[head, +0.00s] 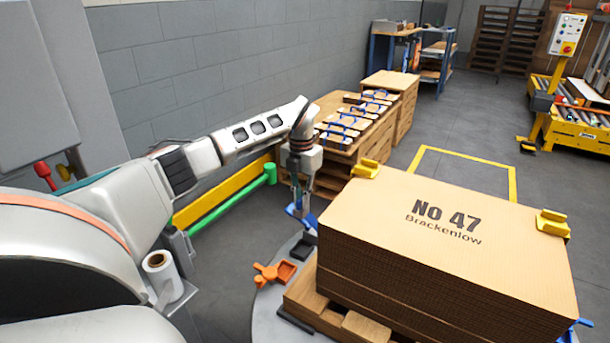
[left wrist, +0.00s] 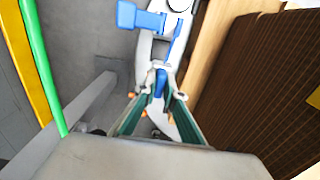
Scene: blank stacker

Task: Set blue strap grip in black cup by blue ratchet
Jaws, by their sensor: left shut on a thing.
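A blue part (head: 310,222) below the gripper looks like the blue ratchet; in the left wrist view a blue block on a grey body (left wrist: 145,19) lies just beyond the fingertips. A small black cup (head: 303,250) stands below the gripper. Whether the grip touches the ratchet or cup I cannot tell. My right gripper is out of view.
The cardboard stack (head: 440,240) marked No 47 stands on a wooden pallet (head: 336,318) to the right, with yellow corner pieces on top. An orange ratchet and holder (head: 275,272) lie near the cup. A green rail (head: 225,202) runs behind on the left.

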